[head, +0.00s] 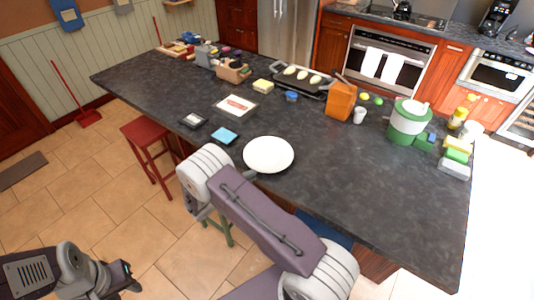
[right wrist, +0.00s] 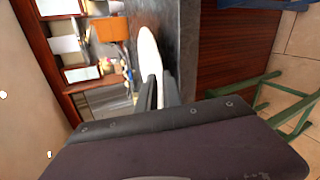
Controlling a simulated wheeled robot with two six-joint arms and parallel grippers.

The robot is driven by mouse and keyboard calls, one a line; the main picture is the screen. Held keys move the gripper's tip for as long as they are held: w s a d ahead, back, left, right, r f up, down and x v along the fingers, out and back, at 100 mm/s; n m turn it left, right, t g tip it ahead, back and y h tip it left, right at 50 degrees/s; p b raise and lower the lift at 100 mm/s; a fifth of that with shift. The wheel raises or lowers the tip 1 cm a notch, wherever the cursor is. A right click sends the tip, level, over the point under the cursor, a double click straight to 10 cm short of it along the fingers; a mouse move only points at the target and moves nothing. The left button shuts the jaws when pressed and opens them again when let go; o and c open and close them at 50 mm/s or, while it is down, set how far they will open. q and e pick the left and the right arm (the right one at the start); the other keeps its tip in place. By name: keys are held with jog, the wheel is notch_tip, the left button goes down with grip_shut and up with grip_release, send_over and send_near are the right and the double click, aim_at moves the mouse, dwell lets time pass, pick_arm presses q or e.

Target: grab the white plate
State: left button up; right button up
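The white plate (head: 268,154) lies on the dark countertop at its near edge in the head view. In the right wrist view the plate (right wrist: 150,52) shows nearly edge-on, its near rim reaching between my right gripper's fingers (right wrist: 159,92). These fingers stand apart, one on each side of the rim; I cannot tell whether either touches it.
The island countertop (head: 330,185) is clear right of the plate. A green and white pot (head: 409,121) stands farther right. A red stool (head: 150,140) stands by the island.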

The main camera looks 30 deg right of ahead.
aim_at(262, 171)
jog(key=x, duration=0.1)
jog(key=p+x, duration=0.1)
jog(key=x, duration=0.1)
jog(key=p+x, duration=0.1)
jog(key=x, duration=0.1)
jog(key=shift+s+d, duration=0.2)
jog(key=shift+d, duration=0.15)
jog(key=shift+w+d+f, duration=0.15)
jog(key=shift+w+f, duration=0.05)
grip_shut()
jog(key=shift+s+r, duration=0.15)
dwell(1.0)
